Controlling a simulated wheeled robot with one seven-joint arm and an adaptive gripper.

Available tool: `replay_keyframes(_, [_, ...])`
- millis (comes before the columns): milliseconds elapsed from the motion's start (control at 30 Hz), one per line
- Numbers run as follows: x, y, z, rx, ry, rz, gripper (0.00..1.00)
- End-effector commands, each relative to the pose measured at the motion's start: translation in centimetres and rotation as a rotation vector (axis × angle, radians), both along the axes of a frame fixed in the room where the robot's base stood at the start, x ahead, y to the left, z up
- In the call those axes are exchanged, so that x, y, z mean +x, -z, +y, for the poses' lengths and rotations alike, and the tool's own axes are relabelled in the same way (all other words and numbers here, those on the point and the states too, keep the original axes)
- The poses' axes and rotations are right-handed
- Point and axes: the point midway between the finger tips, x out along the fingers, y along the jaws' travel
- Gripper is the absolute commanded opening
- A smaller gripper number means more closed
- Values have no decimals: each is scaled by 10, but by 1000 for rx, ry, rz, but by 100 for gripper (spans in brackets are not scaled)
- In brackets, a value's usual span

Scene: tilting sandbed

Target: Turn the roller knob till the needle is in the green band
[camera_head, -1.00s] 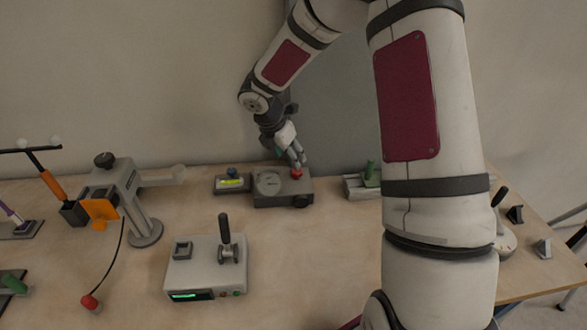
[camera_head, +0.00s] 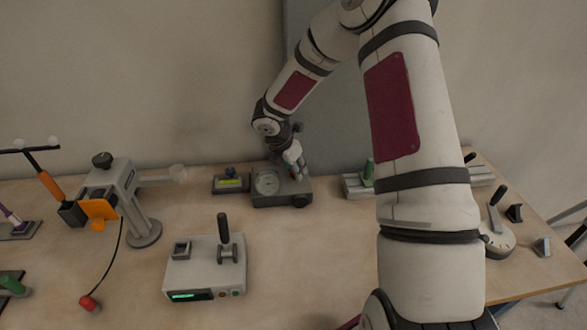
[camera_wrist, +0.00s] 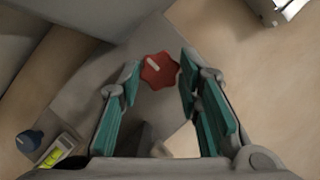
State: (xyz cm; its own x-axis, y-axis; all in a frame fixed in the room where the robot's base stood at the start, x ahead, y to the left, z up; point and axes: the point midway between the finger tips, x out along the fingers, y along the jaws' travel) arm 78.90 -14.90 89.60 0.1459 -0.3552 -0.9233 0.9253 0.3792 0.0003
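A grey box (camera_head: 270,200) stands at the back of the table with a round dial (camera_head: 266,183) on its top. The dial's needle and any green band are too small to read. A black knob (camera_head: 300,201) sits on its front right. A red lobed knob with a pale mark (camera_wrist: 159,70) is on its top; I cannot tell which knob is the roller knob. My gripper (camera_head: 297,172) points down over the box's right part. In the wrist view its teal-padded fingers (camera_wrist: 160,85) are apart, with the red knob between them and no clear contact.
A small device with a yellow-green window (camera_head: 229,184) and a blue knob (camera_wrist: 29,141) stands just left of the box. A rail with a green handle (camera_head: 368,173) is to the right. A joystick box (camera_head: 205,265) stands in front, with bare table between.

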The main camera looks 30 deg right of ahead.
Motion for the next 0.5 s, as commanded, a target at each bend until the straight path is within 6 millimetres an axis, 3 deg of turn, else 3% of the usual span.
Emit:
replay_keyframes(100, [0, 0, 0, 0, 0, -1, 4])
replay_keyframes(500, [2, 1, 1, 1, 68, -1, 4])
